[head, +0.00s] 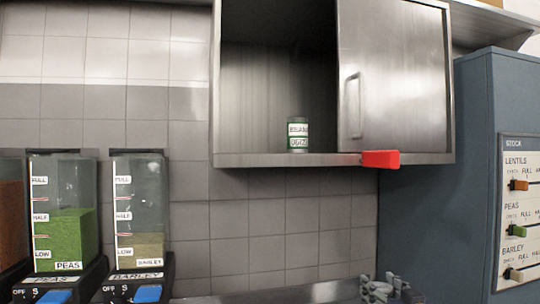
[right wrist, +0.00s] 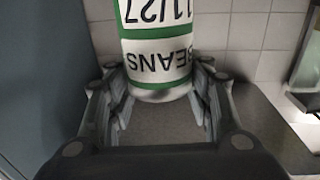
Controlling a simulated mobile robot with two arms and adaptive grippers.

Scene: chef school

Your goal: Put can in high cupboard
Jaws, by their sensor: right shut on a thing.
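A white and green can labelled BEANS (right wrist: 155,48) is between the fingers of my right gripper (right wrist: 158,78) in the right wrist view. The gripper is shut on it, and its label reads upside down there. In the head view, part of my right gripper (head: 390,289) shows at the bottom edge, well below the cupboard; I cannot make out the held can there. The high metal cupboard (head: 280,160) is open on its left half. Another green and white can (head: 298,135) stands upright on its floor near the front. My left gripper is not in view.
A metal door (head: 392,85) covers the cupboard's right half. A red block (head: 380,158) juts from its lower edge. Dispensers of peas (head: 66,230) and barley (head: 140,220) stand at left. A blue-grey cabinet (head: 435,200) stands at right. Free room lies left of the standing can.

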